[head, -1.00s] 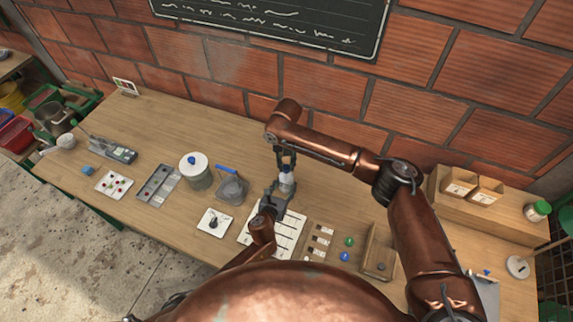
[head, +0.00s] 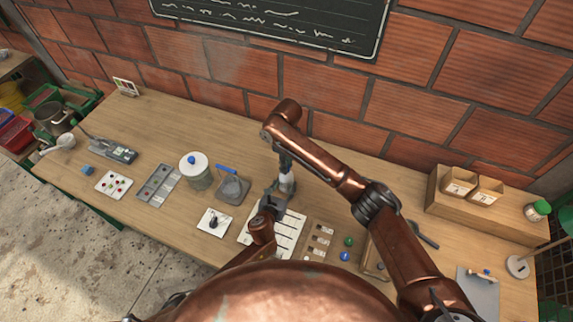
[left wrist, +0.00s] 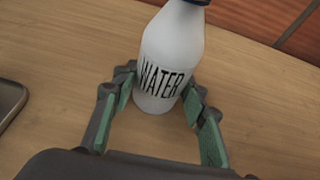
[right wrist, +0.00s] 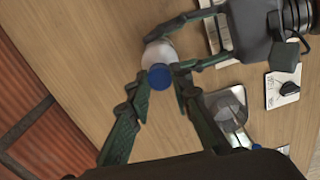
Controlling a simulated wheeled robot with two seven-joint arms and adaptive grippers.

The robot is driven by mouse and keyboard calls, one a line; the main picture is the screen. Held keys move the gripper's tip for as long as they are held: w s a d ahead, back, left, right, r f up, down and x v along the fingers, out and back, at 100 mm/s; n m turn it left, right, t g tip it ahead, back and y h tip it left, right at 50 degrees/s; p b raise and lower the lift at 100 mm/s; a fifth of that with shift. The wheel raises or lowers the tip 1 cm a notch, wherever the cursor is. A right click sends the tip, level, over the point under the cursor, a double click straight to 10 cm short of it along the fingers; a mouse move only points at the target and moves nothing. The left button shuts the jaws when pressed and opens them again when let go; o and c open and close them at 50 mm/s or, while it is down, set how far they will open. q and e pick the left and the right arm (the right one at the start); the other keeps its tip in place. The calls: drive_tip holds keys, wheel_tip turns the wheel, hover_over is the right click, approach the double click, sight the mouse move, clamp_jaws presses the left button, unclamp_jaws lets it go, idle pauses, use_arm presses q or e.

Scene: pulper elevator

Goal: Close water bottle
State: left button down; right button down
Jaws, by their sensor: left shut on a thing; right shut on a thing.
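A white water bottle (left wrist: 170,50) with black WATER lettering stands upright on the wooden table. My left gripper (head: 275,201) is shut around its body; the left wrist view shows a green-padded finger on each side. The blue cap (right wrist: 159,77) sits on top of the bottle, and its edge shows at the top of the left wrist view (left wrist: 195,2). My right gripper (head: 285,163) comes down from above and is shut on the cap, with its fingers on either side. The cap's thread is hidden.
Left of the bottle stand a clear square container (head: 233,188) with a blue handle and a white-lidded jar (head: 195,170). A white lined sheet (head: 290,232) lies in front. Green and blue caps (head: 345,256) and a wooden tray lie to the right. The brick wall is behind.

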drive_tip(key=m, duration=0.7)
drive_tip(key=shift+a, duration=0.15)
drive_tip(key=m, duration=0.4)
drive_tip(key=shift+m, duration=0.3)
drive_tip(key=m, duration=0.4)
drive_tip(key=c, duration=1.7)
unclamp_jaws()
drive_tip(key=shift+c, duration=0.2)
drive_tip(key=r, duration=0.3)
drive_tip(key=shift+w+r, duration=0.2)
drive_tip(key=shift+r, duration=0.2)
drive_tip(key=shift+s+d+r, duration=0.15)
drive_tip(key=shift+d+r, duration=0.05)
drive_tip(key=shift+r, duration=0.15)
drive_tip(key=shift+a, duration=0.1)
